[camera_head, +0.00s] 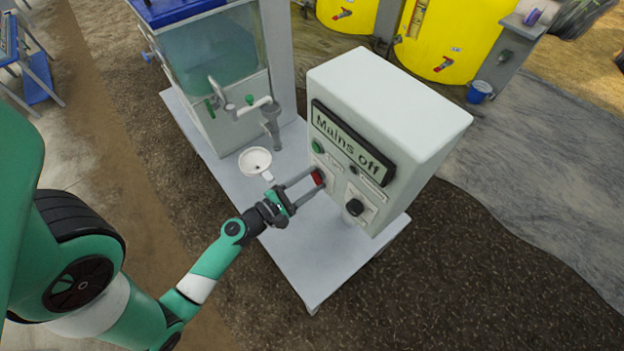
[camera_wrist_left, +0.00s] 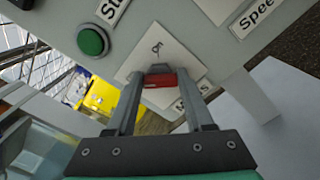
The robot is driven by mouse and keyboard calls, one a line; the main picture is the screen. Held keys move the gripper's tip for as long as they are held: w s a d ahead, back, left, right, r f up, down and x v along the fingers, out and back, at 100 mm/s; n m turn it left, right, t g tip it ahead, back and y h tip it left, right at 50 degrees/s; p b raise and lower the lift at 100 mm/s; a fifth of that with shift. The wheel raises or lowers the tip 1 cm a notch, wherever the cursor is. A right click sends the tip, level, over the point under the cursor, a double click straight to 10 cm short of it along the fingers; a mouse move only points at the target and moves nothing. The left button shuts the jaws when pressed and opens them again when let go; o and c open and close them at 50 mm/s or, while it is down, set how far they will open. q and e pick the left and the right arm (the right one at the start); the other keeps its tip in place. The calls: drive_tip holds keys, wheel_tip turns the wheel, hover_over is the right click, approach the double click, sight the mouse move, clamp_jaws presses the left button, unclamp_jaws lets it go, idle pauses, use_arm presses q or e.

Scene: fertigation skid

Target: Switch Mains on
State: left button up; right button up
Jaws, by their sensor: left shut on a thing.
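The white control box (camera_head: 395,100) stands on the skid, with a display (camera_head: 350,142) reading "Mains off". Low on its front is the red Mains switch handle (camera_head: 318,177), on a pale plate. My left gripper (camera_head: 313,184) reaches it from the lower left, with its fingers at the handle. In the left wrist view, the red handle (camera_wrist_left: 160,79) sits between the fingertips of my left gripper (camera_wrist_left: 160,90), shut on it. The plate's label is partly hidden behind the fingers. My right gripper is not in view.
A green button (camera_head: 318,146) sits above the red handle, and a black knob (camera_head: 354,207) is to its right. A white funnel-like cup (camera_head: 255,161) and the clear tank (camera_head: 215,60) with pipes stand left of the box. Yellow tanks (camera_head: 455,35) are behind.

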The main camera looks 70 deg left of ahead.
use_arm(q)
clamp_jaws()
drive_tip(key=shift+m, duration=0.3)
drive_tip(key=m+b, duration=0.2)
drive_tip(key=m, duration=0.1)
drive_tip(key=shift+f, duration=0.15)
drive_tip(key=m+b, duration=0.2)
drive_tip(key=m, duration=0.3)
drive_tip(key=shift+d+f, duration=0.1)
drive_tip(key=shift+f, duration=0.05)
drive_tip(key=shift+m+b, duration=2.6)
drive_tip(key=shift+m, duration=2.1)
